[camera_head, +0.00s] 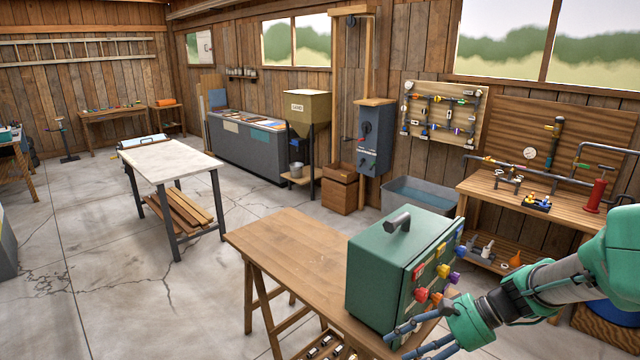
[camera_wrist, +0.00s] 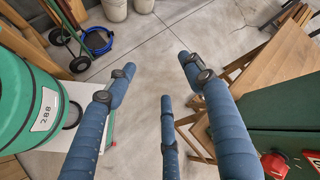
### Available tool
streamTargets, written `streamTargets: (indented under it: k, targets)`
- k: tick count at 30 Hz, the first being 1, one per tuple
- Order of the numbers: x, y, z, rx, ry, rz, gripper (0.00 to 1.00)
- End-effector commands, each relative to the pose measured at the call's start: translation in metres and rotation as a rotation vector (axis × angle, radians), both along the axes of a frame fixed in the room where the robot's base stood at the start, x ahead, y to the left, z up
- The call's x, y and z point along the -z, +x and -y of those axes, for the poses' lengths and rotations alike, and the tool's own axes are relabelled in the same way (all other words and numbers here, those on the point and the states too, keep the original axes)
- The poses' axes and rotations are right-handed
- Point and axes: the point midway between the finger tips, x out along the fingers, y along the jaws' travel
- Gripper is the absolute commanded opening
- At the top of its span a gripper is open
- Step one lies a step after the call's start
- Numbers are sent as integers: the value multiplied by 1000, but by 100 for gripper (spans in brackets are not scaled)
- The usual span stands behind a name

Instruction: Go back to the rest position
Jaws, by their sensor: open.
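My gripper (camera_head: 402,342) is at the lower right of the head view, just in front of the green cabinet (camera_head: 385,262) with its coloured knobs. Its blue fingers are spread. In the wrist view the gripper (camera_wrist: 157,75) shows three blue fingers wide apart with nothing between them, over bare concrete floor. The cabinet's dark green side and a red knob (camera_wrist: 274,165) show at the right of the wrist view, beside the right finger. I cannot tell from the head view whether any finger touches the cabinet.
The cabinet stands on a wooden table (camera_head: 285,245). A workbench (camera_head: 535,200) with pipes is at the right. A pale-topped table (camera_head: 170,160) stands left of centre. A green drum (camera_wrist: 25,100) labelled 288 is left of the fingers. Open floor (camera_head: 90,270) lies at left.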

Motion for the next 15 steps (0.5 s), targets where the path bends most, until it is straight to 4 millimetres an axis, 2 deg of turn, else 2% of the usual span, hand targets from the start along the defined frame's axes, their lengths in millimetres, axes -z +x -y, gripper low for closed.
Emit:
streamTargets:
  k: [6, 15]
  targets:
    - [-25, -42, -13, -122, -193, 78, 52]
    - [-54, -93, -12, -256, -451, 213, 52]
